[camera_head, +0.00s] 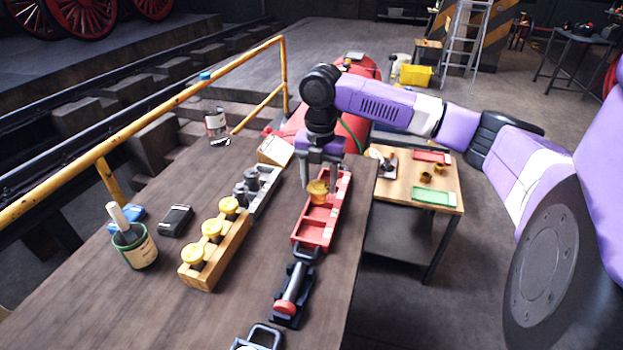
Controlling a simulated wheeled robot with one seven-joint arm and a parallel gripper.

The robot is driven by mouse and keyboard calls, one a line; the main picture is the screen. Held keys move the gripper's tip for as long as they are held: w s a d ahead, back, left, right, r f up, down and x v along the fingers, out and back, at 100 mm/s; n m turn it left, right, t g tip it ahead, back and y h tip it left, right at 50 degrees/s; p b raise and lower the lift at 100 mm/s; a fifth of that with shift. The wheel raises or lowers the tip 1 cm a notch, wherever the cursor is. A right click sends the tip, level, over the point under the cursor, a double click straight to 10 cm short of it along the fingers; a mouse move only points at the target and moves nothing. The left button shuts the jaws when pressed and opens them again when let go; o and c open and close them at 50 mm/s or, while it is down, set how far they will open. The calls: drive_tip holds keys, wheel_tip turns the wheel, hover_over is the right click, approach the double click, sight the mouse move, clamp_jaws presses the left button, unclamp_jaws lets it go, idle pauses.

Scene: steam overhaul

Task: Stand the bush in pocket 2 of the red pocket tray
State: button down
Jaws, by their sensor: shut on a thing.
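A yellow brass bush (317,192) is between the two fingers of my gripper (319,184). My gripper is shut on it from above. The red pocket tray (316,238) lies lengthwise on the bench, running from near front to far back. The bush shows over the middle part of the tray. I cannot tell whether it touches the pocket floor or hangs just above it. The near pocket of the tray looks empty. The far pockets are partly hidden by my gripper, and no pocket numbers can be read.
Left of the tray stand a wooden block (216,255) with several yellow-topped pieces and a grey holder (262,193). A black clamp-like tool (292,290) with a red knob lies in front. A green pot (134,247) stands at left. A side table (449,195) stands right.

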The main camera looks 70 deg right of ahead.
drive_tip(key=shift+f+b, duration=1.7)
drive_tip(key=shift+f, duration=0.35)
drive_tip(key=shift+f+b, duration=0.35)
drive_tip(key=shift+f, duration=0.55)
drive_tip(key=shift+f, duration=0.35)
drive_tip(key=shift+c, duration=2.4)
unclamp_jaws()
wheel_tip(320, 180, up, 8)
drive_tip(key=p, duration=0.6)
